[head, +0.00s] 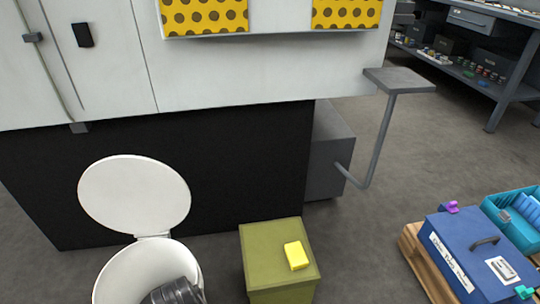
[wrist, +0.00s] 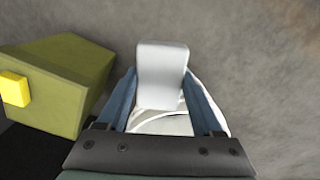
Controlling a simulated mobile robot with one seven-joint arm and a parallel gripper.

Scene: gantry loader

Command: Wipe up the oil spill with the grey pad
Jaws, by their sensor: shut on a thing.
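In the wrist view, the two blue fingers of my gripper (wrist: 158,78) are closed on a flat, pale grey pad (wrist: 160,60). The pad sticks out past the fingertips. Behind and below it shows the white curved rim of a round bin (wrist: 226,122). In the head view, this white bin (head: 110,284) stands at the bottom left with its round lid (head: 135,195) raised. A dark, ribbed shape overlaps its mouth; I cannot tell whether it is part of my arm or lies inside. No oil spill shows in either view.
An olive box (head: 268,262) with a yellow block (head: 296,255) on top stands right of the bin. A large white and black machine (head: 180,160) is behind. A blue case (head: 470,255) and teal crate (head: 512,238) lie at right. Grey floor (head: 370,195) lies open between.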

